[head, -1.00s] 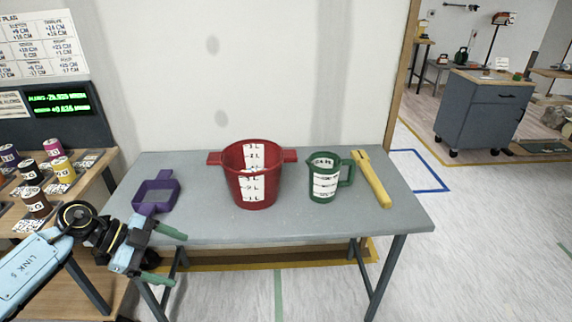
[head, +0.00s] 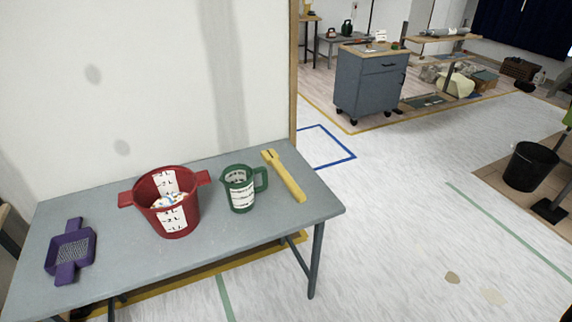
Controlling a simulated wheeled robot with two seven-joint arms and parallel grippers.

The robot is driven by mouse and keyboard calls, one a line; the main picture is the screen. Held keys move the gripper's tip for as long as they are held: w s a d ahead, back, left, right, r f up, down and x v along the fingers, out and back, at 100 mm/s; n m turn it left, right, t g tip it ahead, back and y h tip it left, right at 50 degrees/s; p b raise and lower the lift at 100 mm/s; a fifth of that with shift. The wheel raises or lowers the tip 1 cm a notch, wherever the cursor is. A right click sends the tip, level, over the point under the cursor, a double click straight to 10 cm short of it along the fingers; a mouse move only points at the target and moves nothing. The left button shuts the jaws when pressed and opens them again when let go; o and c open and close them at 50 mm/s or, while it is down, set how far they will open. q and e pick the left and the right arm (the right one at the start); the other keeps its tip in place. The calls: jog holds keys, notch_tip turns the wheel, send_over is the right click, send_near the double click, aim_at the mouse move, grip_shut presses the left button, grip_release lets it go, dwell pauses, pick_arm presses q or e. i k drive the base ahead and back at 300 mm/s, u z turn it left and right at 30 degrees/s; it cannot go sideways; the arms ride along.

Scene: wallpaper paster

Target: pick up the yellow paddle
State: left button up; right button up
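The yellow paddle (head: 284,176) lies flat near the right end of the grey table (head: 228,238), close to the back corner. It is long and narrow, and nothing covers it. A green measuring jug (head: 241,190) stands just left of it, apart from it. Neither of my grippers shows in the head view now.
A red bucket (head: 178,215) with whitish and coloured contents stands left of the jug. A purple sieve-like tool (head: 70,252) lies at the table's left. Open floor (head: 400,230) is to the right. A grey-blue cabinet (head: 370,88) and a black bin (head: 526,167) stand farther off.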

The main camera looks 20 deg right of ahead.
aim_at(270, 156)
jog(key=z, duration=0.55)
jog(key=i, duration=1.5)
jog(key=z, duration=0.1)
